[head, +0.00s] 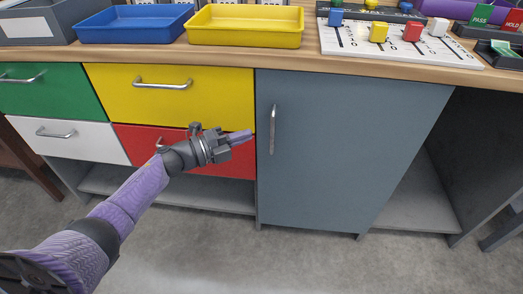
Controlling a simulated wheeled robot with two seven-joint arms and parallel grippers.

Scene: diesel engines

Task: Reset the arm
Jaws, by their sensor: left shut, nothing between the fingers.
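My left gripper (240,138) is at the end of a purple arm that comes in from the lower left. It is shut and empty. It is in front of the red drawer (222,165), just left of the handle (273,130) of the grey cabinet door (345,150). Whether it touches the furniture cannot be told. My right gripper is not in view.
A wooden worktop (150,56) runs above the drawers, with a blue tray (132,34), a yellow tray (244,41) and a white board (345,42) with coloured blocks. A yellow drawer (200,104) is above the red one. Grey floor is clear in front.

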